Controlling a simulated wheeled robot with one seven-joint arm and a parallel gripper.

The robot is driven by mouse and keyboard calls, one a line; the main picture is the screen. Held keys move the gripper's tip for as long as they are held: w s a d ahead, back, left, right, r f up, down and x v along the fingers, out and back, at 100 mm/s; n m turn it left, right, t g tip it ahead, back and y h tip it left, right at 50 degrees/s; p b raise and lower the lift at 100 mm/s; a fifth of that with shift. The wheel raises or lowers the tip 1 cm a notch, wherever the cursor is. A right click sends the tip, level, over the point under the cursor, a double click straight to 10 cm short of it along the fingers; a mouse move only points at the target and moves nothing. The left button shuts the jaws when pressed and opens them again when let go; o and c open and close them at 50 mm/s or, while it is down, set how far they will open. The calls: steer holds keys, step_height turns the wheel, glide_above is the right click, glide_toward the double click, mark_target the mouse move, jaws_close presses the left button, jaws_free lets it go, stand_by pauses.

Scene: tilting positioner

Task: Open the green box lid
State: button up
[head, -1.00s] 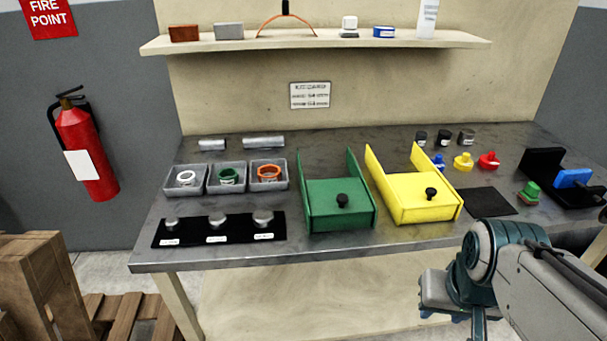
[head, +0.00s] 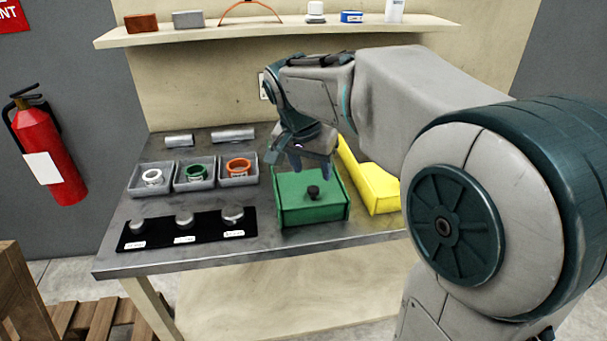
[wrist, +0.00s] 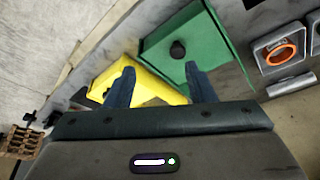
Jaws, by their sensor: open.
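The green box (head: 312,210) stands on the bench with its flat green lid (head: 290,186) on top and a black knob (head: 313,192) near the lid's front. In the wrist view the green box (wrist: 190,42) is beyond the fingertips, with its knob (wrist: 178,50) above and between them. My gripper (head: 298,165) is over the rear part of the green box, its blue fingers apart and empty. In the wrist view my gripper (wrist: 160,82) shows open fingers.
A yellow box (head: 370,187) stands just right of the green one. Grey trays (head: 194,174) with rings and a black mat (head: 158,233) with metal knobs lie to the left. A shelf (head: 270,28) hangs on the wall behind.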

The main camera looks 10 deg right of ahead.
mark_target(313, 189)
steer(key=w+a+m, duration=0.2)
steer(key=w, duration=0.3)
steer(key=shift+h, duration=0.4)
steer(key=x, duration=1.3)
steer(key=shift+s+d+r, duration=0.1)
steer(key=shift+d, duration=0.2)
